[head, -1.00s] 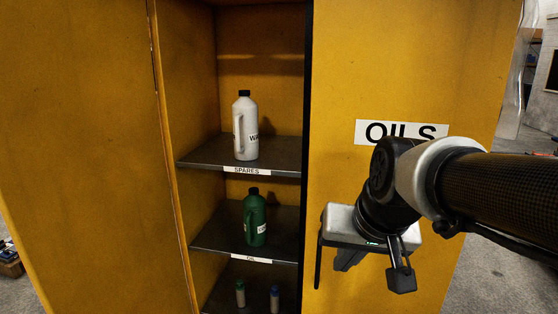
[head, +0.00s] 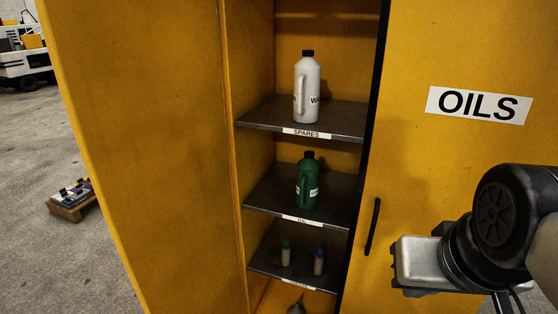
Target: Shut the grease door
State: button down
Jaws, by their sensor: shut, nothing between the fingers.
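A yellow cabinet holds three shelves in its open left half. A large yellow panel (head: 140,130) swings out at the left, standing open; no label shows on the side facing me, so I take it as the grease door. The right door (head: 420,40) is closed and carries an "OILS" label (head: 479,105) and a black handle (head: 372,227). My gripper (head: 412,290) is at the lower right, in front of the OILS door and right of its handle, well away from the open panel. It is shut and empty; its fingers are mostly hidden behind its body.
A white bottle (head: 306,88) stands on the "SPARES" shelf (head: 258,115), a green bottle (head: 307,180) on the shelf below, and two small tubes (head: 319,262) lower down. A wooden pallet (head: 72,208) with items lies on open floor at the left.

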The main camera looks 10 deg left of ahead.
aim_at(140, 82)
jog(key=j, duration=0.55)
jog(key=j+z, duration=0.1)
jog(key=j, duration=0.45)
jog(key=k+j+z, duration=0.1)
jog(key=j, duration=0.45)
jog(key=k+j, duration=0.1)
jog(key=j, duration=0.5)
jog(key=j+z, duration=0.1)
jog(key=j, duration=0.45)
jog(key=k+j, duration=0.15)
jog(key=j, duration=0.35)
jog(key=k, duration=0.5)
jog(key=i+j+u, duration=0.15)
jog(key=i+u, duration=0.3)
